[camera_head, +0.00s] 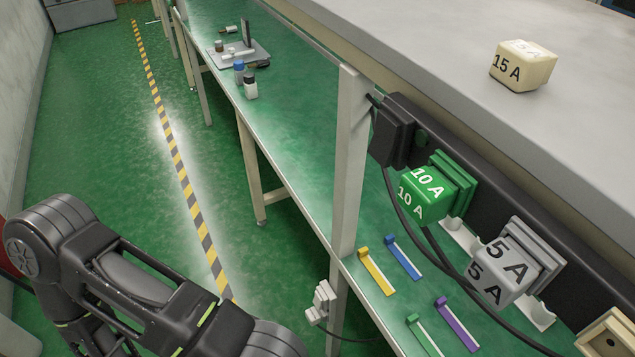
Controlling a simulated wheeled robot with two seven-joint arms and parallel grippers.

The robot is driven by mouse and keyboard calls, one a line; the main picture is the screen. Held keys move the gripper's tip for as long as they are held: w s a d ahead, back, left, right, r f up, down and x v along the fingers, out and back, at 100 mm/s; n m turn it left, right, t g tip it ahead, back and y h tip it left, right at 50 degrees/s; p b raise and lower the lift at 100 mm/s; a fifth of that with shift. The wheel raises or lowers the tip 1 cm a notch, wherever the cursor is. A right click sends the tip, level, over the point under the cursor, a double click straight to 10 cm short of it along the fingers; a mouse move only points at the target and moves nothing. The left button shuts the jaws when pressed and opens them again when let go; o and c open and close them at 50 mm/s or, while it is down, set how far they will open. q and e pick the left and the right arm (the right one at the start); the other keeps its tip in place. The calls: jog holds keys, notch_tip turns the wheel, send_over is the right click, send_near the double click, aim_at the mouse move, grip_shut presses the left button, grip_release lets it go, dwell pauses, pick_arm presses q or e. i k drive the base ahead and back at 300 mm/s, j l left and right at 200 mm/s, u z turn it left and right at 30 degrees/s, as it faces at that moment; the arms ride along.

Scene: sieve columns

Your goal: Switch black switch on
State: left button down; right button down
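A black box-shaped unit (391,136) is on the black strip (585,268) along the workbench edge, right of the upright post. It may be the black switch, but I cannot make out a lever or its on/off state. My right arm and gripper are not in view.
A green 10 A block (428,194) and a grey 5 A block (498,271) are on the strip. A cream 15 A cube (523,66) lies on the upper shelf (440,40). Dark cables hang below. Coloured strips lie on the green tabletop (300,130). A post (350,160) stands left of the black unit.

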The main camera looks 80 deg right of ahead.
aim_at(382, 146)
jog(key=z, duration=0.5)
jog(key=j+z, duration=0.1)
jog(key=z, duration=1.35)
jog(key=k+z, duration=0.1)
jog(key=z, duration=0.4)
jog(key=j+z, duration=0.1)
jog(key=z, duration=0.85)
jog(key=k+z, duration=0.1)
jog(key=z, duration=0.4)
